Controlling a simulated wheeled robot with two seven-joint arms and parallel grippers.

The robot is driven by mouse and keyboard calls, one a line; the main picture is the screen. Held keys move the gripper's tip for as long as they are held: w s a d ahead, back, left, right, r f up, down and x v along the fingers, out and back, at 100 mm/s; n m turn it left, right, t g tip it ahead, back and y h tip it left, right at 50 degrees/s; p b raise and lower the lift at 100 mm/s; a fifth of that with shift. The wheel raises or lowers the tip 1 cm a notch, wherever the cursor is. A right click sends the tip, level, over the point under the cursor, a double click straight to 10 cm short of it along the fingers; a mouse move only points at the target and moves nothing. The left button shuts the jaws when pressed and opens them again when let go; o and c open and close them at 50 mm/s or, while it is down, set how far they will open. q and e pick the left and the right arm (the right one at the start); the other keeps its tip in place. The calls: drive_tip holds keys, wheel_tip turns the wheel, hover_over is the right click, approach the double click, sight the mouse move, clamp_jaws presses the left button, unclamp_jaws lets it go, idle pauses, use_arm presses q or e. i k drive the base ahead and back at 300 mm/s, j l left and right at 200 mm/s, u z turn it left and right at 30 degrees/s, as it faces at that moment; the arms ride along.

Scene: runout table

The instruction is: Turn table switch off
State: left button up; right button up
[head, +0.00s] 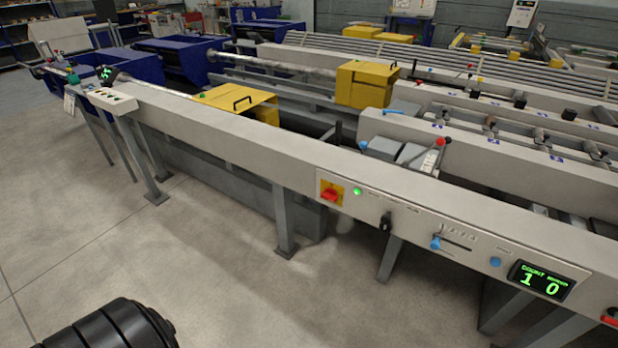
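The table switch, a red rotary handle on a yellow plate (330,194), sits on the front face of the long grey runout table (240,146). Its red handle (329,196) looks close to horizontal, though its exact setting is hard to tell. A green lamp (357,191) just right of it is lit. Neither of my grippers shows in the head view. A black rounded part, likely mine, shows at the bottom left.
Right of the switch are a black knob (386,221), a blue-handled slider (436,242), a blue button (495,262) and a lit counter display (541,281). Table legs (284,220) stand below. The concrete floor (200,265) in front is clear.

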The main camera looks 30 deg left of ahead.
sight(330, 194)
drive_tip(key=u, duration=0.9)
